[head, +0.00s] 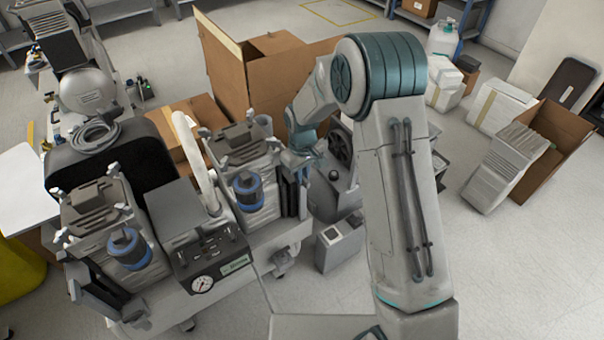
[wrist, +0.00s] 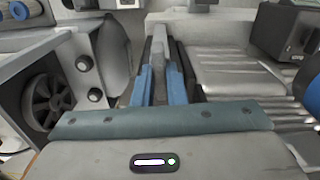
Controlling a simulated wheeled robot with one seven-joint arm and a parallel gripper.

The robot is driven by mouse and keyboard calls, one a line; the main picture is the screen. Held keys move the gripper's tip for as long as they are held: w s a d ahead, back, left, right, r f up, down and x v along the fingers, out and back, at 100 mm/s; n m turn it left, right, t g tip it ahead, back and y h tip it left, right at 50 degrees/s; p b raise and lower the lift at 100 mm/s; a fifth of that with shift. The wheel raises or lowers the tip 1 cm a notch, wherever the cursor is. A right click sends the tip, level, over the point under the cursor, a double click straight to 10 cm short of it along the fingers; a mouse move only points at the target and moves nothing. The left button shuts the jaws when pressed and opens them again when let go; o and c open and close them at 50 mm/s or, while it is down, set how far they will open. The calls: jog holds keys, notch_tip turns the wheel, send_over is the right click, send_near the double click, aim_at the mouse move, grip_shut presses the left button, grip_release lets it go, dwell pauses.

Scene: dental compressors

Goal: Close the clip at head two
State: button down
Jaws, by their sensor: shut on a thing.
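The compressor unit on the right (head: 247,165), which I take to be head two, has a ribbed grey body, a dark top and a blue-ringed filter (head: 248,190). My gripper (head: 298,160) is at its right side. In the wrist view my gripper (wrist: 158,88) has its two blue fingers shut on a narrow grey clip lever (wrist: 159,46), which stands up between them. In the head view the held clip is mostly hidden by my gripper. I cannot tell whether the clip is latched.
A similar unit (head: 108,240) stands at the left of the same cart. A grey box with a gauge (head: 200,250) and a curved white hose (head: 190,150) lie between the units. A cardboard box (head: 232,80) is behind. Open floor lies at the front right.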

jog(key=shift+m, duration=0.5)
jog(key=c, duration=1.5)
grip_release()
jog(key=shift+o, duration=0.2)
jog(key=shift+r, duration=0.15)
notch_tip(320, 180, up, 14)
jog(key=p, duration=0.2)
jog(key=shift+f, duration=0.2)
jog(key=shift+a, duration=0.1)
